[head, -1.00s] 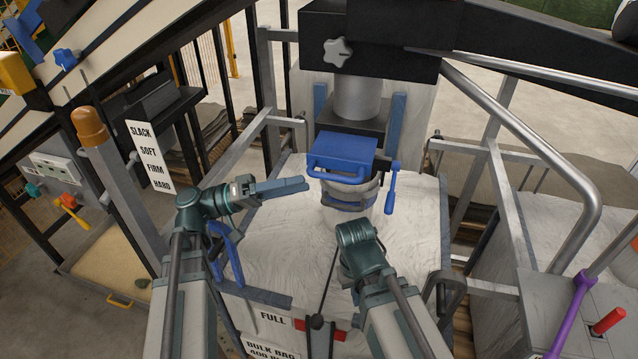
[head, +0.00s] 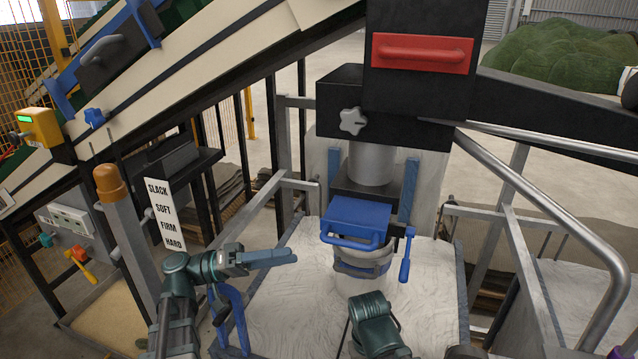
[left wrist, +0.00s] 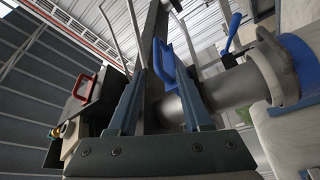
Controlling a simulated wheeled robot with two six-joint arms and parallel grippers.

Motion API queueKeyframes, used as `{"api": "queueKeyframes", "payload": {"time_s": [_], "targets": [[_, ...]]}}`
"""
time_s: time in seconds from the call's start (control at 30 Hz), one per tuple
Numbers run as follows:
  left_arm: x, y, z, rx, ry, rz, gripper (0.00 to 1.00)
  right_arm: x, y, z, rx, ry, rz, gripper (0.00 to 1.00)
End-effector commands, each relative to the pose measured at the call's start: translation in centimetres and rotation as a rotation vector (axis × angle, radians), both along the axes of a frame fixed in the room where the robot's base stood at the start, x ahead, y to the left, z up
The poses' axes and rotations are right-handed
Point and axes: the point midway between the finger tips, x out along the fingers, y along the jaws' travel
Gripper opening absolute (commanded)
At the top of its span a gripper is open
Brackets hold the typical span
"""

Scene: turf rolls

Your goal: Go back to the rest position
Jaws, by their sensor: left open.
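My left gripper (head: 290,256) points right in the head view, its blue-grey fingers in front of the white bulk bag and left of the blue clamp (head: 355,222) at the filling spout. In the left wrist view my left gripper (left wrist: 158,65) has its two fingers apart with nothing held between them. The spout pipe (left wrist: 225,88) shows beyond the fingers there. My right arm's dark green wrist (head: 375,318) is low in the middle of the head view, over the bag. Its fingers are hidden.
The white bag top (head: 290,290) lies below both arms. Grey frame rails (head: 520,215) stand right of it. A post with an orange cap (head: 110,184) and a slack-to-hard sign (head: 165,215) stand left. A black housing with a red handle (head: 420,52) hangs above.

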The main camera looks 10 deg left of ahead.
Motion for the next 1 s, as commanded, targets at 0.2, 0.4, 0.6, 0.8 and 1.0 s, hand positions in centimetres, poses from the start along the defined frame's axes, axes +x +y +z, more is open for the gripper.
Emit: {"api": "queueKeyframes", "payload": {"time_s": [0.2, 0.4, 0.6, 0.8, 1.0], "targets": [[0.0, -4.3, -6.9, 0.293, 0.208, -0.022, 0.5, 0.0, 0.0, 0.0, 0.0, 0.0, 0.0, 0.0], [-1.1, -6.0, -16.4, 0.729, 0.431, 0.016, 0.5, 0.0, 0.0, 0.0, 0.0, 0.0, 0.0, 0.0], [-2.3, -3.6, -23.1, 1.154, 0.547, 0.124, 0.5, 0.0, 0.0, 0.0, 0.0, 0.0, 0.0, 0.0], [-2.7, -0.1, -25.8, 1.472, 0.56, 0.252, 0.5, 0.0, 0.0, 0.0, 0.0, 0.0, 0.0, 0.0], [-3.0, 0.9, -25.4, 1.686, 0.507, 0.315, 0.5, 0.0, 0.0, 0.9, 0.0, 0.0, 0.0, 0.0]]}}
